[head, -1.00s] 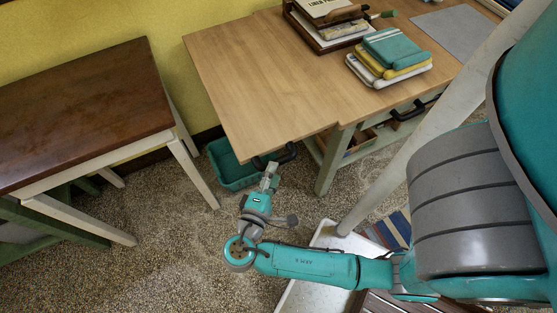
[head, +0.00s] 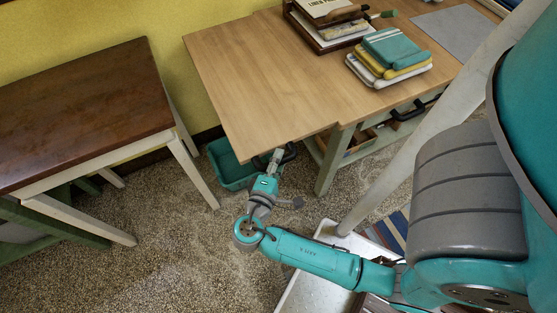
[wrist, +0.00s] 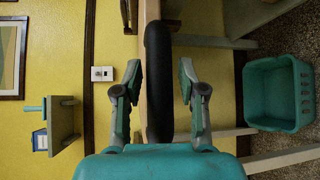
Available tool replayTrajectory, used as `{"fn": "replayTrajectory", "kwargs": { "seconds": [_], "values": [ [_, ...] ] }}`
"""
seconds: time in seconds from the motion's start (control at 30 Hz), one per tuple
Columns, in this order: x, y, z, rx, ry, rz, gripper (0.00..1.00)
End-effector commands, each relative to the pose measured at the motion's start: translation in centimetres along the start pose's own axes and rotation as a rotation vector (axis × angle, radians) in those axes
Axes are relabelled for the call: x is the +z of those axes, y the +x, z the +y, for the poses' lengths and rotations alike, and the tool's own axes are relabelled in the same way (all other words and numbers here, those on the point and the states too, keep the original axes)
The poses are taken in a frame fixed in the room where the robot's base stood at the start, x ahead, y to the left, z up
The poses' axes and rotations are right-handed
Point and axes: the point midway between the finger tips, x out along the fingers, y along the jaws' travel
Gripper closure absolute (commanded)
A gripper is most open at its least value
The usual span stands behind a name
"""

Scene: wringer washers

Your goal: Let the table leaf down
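The table leaf (head: 245,90) is the left part of the pale wooden table top and stands raised, level with the rest. A black bar handle (head: 290,153) sits under its front edge, and in the wrist view the handle (wrist: 159,85) runs up the picture between my fingers. My gripper (head: 276,155) is at the leaf's front edge, close to the handle and partly hiding it. In the wrist view my gripper (wrist: 160,82) is open, with one finger on each side of the handle and visible gaps. What supports the leaf underneath is hidden.
A dark-topped side table (head: 80,110) stands left of the leaf. A green basket (head: 230,165) is on the floor below the leaf. Folded cloths (head: 392,50) and a box of papers (head: 325,30) lie on the fixed top. A second black handle (head: 408,112) is at the right.

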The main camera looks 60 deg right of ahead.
Motion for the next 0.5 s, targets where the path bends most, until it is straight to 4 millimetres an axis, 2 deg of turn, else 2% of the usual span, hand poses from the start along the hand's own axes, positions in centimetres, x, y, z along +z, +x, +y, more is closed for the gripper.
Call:
{"fn": "replayTrajectory", "kwargs": {
  "seconds": [0.03, 0.1, 0.13, 0.5],
  "values": [
    [0.00, -0.01, 0.00, 0.000, 0.000, 0.000, 0.79],
    [0.00, -0.01, 0.00, 0.000, 0.000, 0.000, 0.97],
    [0.00, -0.01, 0.00, 0.000, 0.000, 0.000, 1.00],
    [-0.08, 0.03, -0.47, 0.013, -0.015, -0.004, 1.00]
  ]
}}
